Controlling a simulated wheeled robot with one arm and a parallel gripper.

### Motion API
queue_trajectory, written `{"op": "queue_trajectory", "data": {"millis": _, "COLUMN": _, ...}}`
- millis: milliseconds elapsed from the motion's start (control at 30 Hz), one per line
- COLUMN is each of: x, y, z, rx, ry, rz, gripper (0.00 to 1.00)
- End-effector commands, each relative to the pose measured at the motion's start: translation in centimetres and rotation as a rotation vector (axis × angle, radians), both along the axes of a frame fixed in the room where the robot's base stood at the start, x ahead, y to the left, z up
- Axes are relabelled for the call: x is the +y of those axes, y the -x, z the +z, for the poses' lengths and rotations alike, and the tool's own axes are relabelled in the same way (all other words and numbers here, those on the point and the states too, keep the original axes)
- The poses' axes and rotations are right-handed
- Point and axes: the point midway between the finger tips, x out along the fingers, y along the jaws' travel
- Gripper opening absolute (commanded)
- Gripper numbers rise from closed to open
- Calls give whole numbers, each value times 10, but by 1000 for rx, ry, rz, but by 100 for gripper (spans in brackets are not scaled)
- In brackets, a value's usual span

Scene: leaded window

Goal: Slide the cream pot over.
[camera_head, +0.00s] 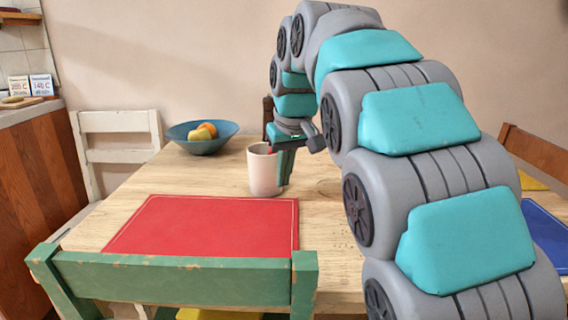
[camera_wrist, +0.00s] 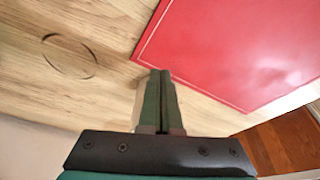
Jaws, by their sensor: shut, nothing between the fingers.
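The cream pot (camera_head: 264,172) stands upright on the wooden table in the head view, just behind the red mat's far right corner. My gripper (camera_head: 285,180) points down at the pot's right side, very close to it; I cannot tell whether they touch. In the wrist view my gripper (camera_wrist: 160,75) has its two dark green fingers together with nothing between them. A pale sliver left of the fingers there may be the pot, which is otherwise hidden.
The red mat (camera_head: 205,226) lies in front of the pot; it also fills the wrist view's upper right (camera_wrist: 240,50). A blue bowl (camera_head: 203,143) with fruit stands at the back left. A dark ring outline (camera_wrist: 70,56) marks bare wood. A green chair (camera_head: 175,278) stands in front.

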Motion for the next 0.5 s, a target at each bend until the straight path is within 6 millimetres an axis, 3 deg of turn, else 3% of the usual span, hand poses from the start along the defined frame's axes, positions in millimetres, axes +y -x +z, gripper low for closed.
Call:
{"op": "queue_trajectory", "data": {"millis": 200, "x": 3, "y": -6, "z": -26, "rx": 3, "ry": 1, "rz": 1, "gripper": 0}}
{"op": "queue_trajectory", "data": {"millis": 500, "x": 7, "y": -17, "z": -50, "rx": -2, "ry": 2, "rz": 1, "gripper": 0}}
